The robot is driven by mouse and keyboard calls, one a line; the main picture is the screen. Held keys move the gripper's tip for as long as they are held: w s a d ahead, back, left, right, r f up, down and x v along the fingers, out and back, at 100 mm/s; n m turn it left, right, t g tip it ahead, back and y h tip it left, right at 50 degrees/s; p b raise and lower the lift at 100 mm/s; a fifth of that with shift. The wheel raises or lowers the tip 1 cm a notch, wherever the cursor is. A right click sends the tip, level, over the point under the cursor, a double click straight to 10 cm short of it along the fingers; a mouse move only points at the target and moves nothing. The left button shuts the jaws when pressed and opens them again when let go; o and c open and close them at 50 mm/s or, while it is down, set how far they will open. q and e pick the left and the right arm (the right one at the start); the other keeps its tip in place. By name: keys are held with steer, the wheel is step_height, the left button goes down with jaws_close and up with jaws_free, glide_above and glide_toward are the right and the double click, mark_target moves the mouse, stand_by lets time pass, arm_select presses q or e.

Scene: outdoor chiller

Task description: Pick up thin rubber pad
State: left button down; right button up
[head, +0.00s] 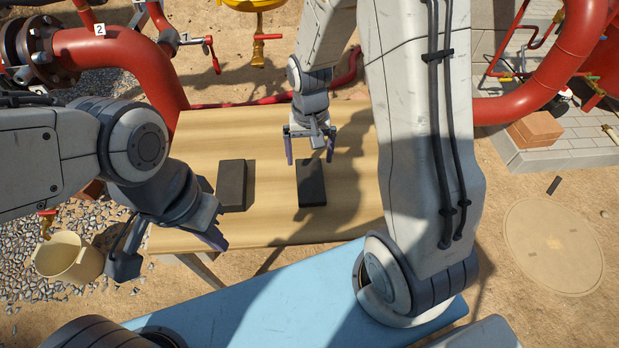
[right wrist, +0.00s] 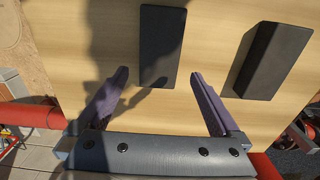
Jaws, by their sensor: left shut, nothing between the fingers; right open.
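Two dark rectangular blocks lie apart on the wooden table (head: 350,215). The flatter one, which looks like the thin rubber pad (head: 311,184), is on the right in the head view; it also shows in the right wrist view (right wrist: 161,45), ahead of the fingers. The thicker block (head: 232,184) lies to its left, and its side face shows in the right wrist view (right wrist: 271,60). My right gripper (head: 310,160) is open and empty above the thin pad's far end, apart from it. My left gripper (head: 213,238) is shut and empty by the table's near left edge.
Red pipes (head: 130,60) run behind the table. A cream bucket (head: 68,257) stands on gravel at left. A blue surface (head: 270,305) lies in front. Bricks (head: 535,130) and a round cover (head: 553,245) are at right.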

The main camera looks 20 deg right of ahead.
mark_target(310, 179)
steer(key=f, duration=0.5)
steer(key=s+f, duration=0.1)
steer(key=f, duration=0.1)
steer(key=shift+a+f, duration=0.1)
steer(key=shift+f, duration=0.2)
steer(key=c, duration=1.4)
steer(key=shift+o, duration=0.2)
steer(key=shift+w+r, duration=0.1)
